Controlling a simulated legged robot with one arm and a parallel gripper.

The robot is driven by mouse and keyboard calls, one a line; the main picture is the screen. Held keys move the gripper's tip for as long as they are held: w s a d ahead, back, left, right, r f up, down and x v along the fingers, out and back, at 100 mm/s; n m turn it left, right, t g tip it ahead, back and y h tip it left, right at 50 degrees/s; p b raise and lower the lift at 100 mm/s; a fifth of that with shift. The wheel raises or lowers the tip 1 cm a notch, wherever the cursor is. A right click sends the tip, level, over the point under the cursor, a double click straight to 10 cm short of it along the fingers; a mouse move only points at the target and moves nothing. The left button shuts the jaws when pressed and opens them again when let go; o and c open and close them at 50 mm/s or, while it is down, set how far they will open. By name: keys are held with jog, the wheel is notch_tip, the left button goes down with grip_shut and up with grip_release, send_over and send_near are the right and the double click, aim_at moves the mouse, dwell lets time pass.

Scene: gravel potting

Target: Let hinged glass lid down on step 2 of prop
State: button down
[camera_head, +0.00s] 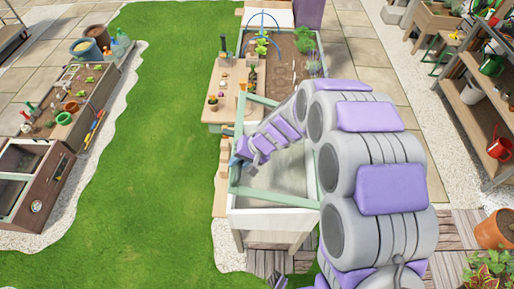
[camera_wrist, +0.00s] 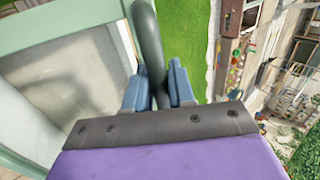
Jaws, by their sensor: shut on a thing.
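The cold frame (camera_head: 272,222) is a pale box at the middle of the head view. Its hinged lid (camera_head: 275,200) has a light green frame around glass. My gripper (camera_head: 239,162) is at the lid's left side in the head view. In the wrist view my gripper's blue fingers (camera_wrist: 156,82) are shut on a rounded grey-green bar (camera_wrist: 147,35) beside the lid's green frame (camera_wrist: 60,30). The cloudy glass (camera_wrist: 60,100) fills the left of the wrist view. I cannot make out the stepped prop or its steps. My arm covers part of the lid's right side.
A wooden potting bench (camera_head: 225,105) and a planted bed (camera_head: 290,60) stand behind the cold frame. Open lawn (camera_head: 150,180) lies to the left, with more planters (camera_head: 60,130) beyond. Shelves (camera_head: 475,110) and a terracotta pot (camera_head: 493,230) are at the right.

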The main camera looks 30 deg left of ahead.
jog(key=s+a+f+h, duration=0.1)
jog(key=f, duration=0.5)
jog(key=s+a+f+t+h, duration=0.1)
jog(key=a+f, duration=0.1)
jog(key=f, duration=0.3)
jog(key=shift+s+a+f+b, duration=0.25)
jog(key=shift+a+f+b, duration=0.05)
jog(key=shift+f, duration=0.1)
jog(key=c, duration=1.4)
grip_release()
jog(key=o, duration=0.3)
jog(key=shift+d+r, duration=0.1)
jog(key=shift+r, duration=0.05)
jog(key=shift+w, duration=0.1)
